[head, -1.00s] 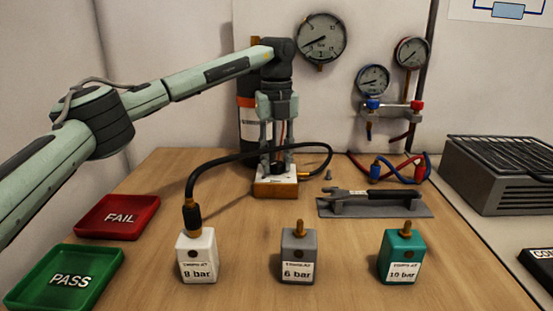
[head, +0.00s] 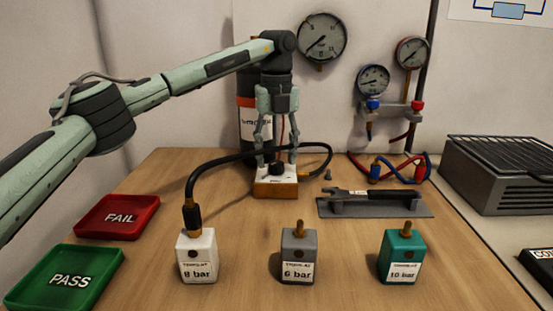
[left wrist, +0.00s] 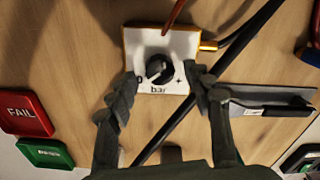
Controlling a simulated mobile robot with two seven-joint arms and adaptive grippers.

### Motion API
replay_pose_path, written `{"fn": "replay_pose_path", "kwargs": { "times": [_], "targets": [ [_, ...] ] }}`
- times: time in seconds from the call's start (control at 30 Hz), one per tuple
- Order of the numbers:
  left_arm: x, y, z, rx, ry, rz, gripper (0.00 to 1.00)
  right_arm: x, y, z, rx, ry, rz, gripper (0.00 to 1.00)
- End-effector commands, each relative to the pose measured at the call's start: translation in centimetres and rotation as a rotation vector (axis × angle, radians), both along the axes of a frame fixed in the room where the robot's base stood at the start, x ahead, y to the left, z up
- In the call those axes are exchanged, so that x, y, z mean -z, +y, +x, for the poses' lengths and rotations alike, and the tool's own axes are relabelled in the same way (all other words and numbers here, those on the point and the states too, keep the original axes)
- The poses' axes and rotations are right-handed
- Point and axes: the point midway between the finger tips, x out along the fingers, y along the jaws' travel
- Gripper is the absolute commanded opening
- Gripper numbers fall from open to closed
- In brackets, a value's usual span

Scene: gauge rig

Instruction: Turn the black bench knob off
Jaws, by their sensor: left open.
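The black bench knob (head: 275,168) sits on top of a white-faced, wooden-sided box (head: 275,188) at the back middle of the bench. In the left wrist view the knob (left wrist: 159,69) shows a pale mark at its lower left side, toward the "0" end of the scale; a "+" is at the right and "bar" below. My left gripper (head: 276,158) points down over the box, open. In the left wrist view its fingertips (left wrist: 161,76) stand apart on either side of the knob, with visible gaps. My right gripper is not in view.
A black hose (head: 225,157) arches past the gripper to the white 8 bar block (head: 197,258). A wrench on a grey holder (head: 375,208) lies right of the box. A large gauge (head: 321,39) hangs behind. The grey 6 bar (head: 298,257) and teal 10 bar (head: 402,258) blocks stand in front.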

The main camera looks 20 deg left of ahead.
Motion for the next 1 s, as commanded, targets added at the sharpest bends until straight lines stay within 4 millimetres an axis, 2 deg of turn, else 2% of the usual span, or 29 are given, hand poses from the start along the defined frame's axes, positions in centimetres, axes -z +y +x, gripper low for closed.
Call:
{"fn": "replay_pose_path", "kwargs": {
  "times": [0.3,0.5,0.67,1.0],
  "targets": [
    [-6.9,-0.1,0.1,0.0,-0.005,0.0,0.51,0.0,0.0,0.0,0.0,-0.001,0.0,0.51],
    [-9.8,-0.1,0.1,-0.001,-0.003,-0.001,0.51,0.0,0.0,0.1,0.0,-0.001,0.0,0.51],
    [-10.6,0.0,0.0,0.0,-0.001,-0.001,0.51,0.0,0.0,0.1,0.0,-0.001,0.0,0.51],
    [-10.7,0.0,0.0,0.0,-0.001,-0.001,0.51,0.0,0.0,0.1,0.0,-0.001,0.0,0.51]
  ]
}}
